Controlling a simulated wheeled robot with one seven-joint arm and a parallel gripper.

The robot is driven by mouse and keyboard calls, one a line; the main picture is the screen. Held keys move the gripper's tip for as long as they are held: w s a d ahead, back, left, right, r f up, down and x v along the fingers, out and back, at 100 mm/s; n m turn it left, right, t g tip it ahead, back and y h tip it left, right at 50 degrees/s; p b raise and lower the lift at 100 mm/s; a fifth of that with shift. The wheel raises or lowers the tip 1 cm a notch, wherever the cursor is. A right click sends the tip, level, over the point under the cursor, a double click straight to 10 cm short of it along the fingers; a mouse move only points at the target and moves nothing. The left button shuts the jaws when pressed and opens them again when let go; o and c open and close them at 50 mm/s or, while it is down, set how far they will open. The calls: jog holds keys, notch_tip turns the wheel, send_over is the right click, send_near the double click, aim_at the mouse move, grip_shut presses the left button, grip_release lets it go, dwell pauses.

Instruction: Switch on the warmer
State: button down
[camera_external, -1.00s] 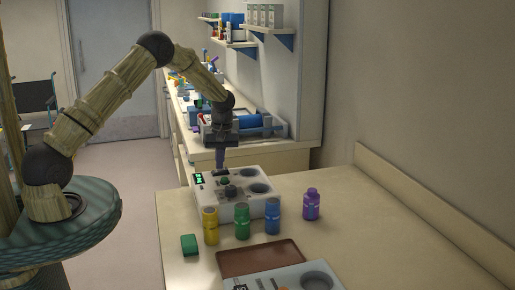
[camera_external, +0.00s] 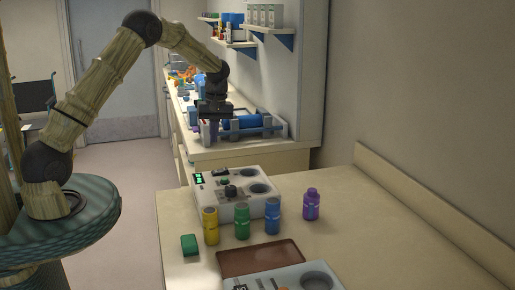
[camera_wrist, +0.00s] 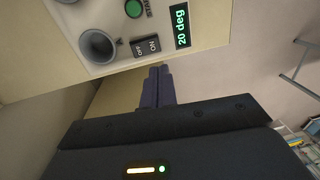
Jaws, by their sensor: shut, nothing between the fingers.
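The black OFF/ON switch (camera_wrist: 146,46) sits between the display and a grey round well (camera_wrist: 97,46); which side is pressed is hard to tell. My gripper (camera_external: 212,134) is shut and empty, above and behind the warmer's far edge. Its closed fingers (camera_wrist: 158,86) touch nothing in the wrist view.
Yellow (camera_external: 210,226), green (camera_external: 242,222), blue (camera_external: 272,216) and purple (camera_external: 312,205) bottles stand near the warmer. A green block (camera_external: 189,245), a brown tray (camera_external: 260,258) and another device (camera_external: 290,278) lie in front. A rack with a blue cylinder (camera_external: 245,123) stands behind on the far counter.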

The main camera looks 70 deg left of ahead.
jog(key=r, duration=0.4)
jog(key=shift+s+b, duration=0.3)
jog(key=shift+d, duration=0.15)
jog(key=s+d+m+t, duration=0.25)
jog(key=d+m, duration=0.65)
jog(key=d, duration=1.1)
jog(key=s+d+f+m+t, duration=0.1)
jog(key=s+d+m, duration=0.8)
jog(key=s+d, duration=0.3)
jog(key=shift+d+f, duration=0.15)
jog(key=shift+f, duration=0.05)
dwell(0.9)
